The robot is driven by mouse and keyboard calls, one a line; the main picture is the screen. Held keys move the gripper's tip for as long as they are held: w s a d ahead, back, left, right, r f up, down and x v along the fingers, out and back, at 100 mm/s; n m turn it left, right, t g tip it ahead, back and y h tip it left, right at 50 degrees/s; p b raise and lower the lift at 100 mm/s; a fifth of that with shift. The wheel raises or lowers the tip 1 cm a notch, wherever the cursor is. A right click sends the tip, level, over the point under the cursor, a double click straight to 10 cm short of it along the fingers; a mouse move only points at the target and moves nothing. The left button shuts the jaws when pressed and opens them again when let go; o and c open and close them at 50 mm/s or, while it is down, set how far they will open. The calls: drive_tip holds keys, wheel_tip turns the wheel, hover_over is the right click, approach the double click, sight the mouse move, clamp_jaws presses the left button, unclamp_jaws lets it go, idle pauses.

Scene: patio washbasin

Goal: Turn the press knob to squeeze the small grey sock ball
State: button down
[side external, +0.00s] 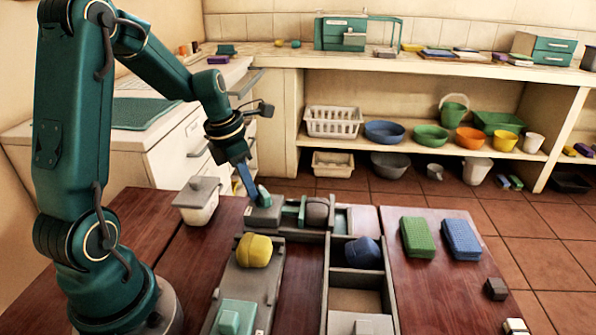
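The press (264,218) stands in the middle of the wooden table, a low grey frame with a teal plate (290,211). A rounded grey ball (318,210), which looks like the grey sock ball, sits in it to the right of the plate. A teal knob (263,195) is at the press's left end. My gripper (250,190) points down at this knob, its blue finger right beside or touching it. Only one finger shows clearly, so I cannot tell whether it is shut on the knob.
A yellow ball (254,250) lies on a grey board in front of the press. A dark blue ball (362,252) lies in a divided tray (327,290). Green (417,237) and blue (461,239) sponges lie right. A lidded white container (198,200) stands left.

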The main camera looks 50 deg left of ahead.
drive_tip(key=shift+w+r, duration=0.15)
drive_tip(key=shift+w, duration=0.15)
drive_tip(key=shift+s+d, duration=0.3)
drive_tip(key=shift+d, duration=0.4)
drive_tip(key=shift+s, duration=0.25)
drive_tip(key=s+a+r, duration=0.2)
drive_tip(key=s+r, duration=0.5)
drive_tip(key=r, duration=0.3)
drive_tip(key=shift+n, duration=0.3)
drive_tip(key=w+f, duration=0.2)
drive_tip(key=f, duration=0.1)
drive_tip(key=w+f, duration=0.1)
drive_tip(key=f, duration=0.2)
drive_tip(key=w+f, duration=0.2)
drive_tip(key=f, duration=0.2)
drive_tip(key=shift+w+d, duration=0.25)
drive_tip(key=shift+w, duration=0.05)
drive_tip(key=shift+w+d, duration=0.1)
drive_tip(key=shift+w, duration=0.55)
